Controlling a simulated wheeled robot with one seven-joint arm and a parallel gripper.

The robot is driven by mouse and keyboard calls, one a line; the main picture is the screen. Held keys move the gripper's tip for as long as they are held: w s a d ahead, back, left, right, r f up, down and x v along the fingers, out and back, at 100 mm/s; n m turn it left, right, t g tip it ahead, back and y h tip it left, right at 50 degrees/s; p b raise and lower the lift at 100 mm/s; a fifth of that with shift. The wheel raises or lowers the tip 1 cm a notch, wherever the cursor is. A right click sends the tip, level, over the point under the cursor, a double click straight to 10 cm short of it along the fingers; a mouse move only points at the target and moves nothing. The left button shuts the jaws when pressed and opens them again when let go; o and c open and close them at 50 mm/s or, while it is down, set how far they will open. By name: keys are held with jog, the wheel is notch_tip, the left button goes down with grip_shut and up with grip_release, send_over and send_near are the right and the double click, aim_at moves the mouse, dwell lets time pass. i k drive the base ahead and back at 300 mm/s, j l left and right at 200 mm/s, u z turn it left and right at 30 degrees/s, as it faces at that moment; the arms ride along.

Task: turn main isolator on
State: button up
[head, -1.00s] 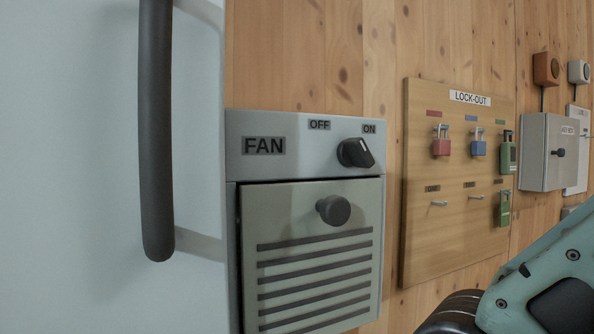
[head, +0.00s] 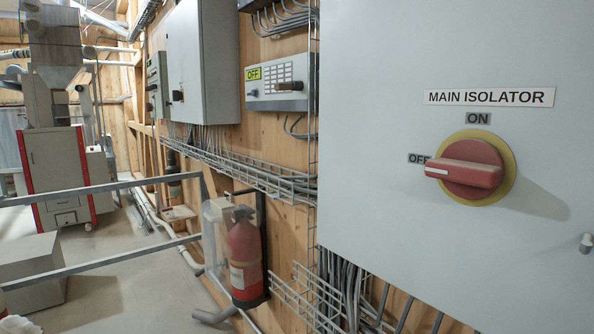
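The main isolator is a red rotary handle (head: 468,168) on a yellow round plate (head: 504,184). It is on the front of a large grey cabinet (head: 400,240) at the right of the head view. The handle lies horizontal and its white-marked end points left at the OFF label (head: 417,159). The ON label (head: 478,118) is above the handle, under the MAIN ISOLATOR sign (head: 489,97). My gripper is not in view.
A fire extinguisher (head: 245,255) hangs on the wooden wall left of the cabinet. Metal railings (head: 110,188) cross the left side. A smaller grey box (head: 278,82) shows OFF. Cable trays run along the wall.

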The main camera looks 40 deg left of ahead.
aim_at(470, 169)
jog(key=u, duration=1.1)
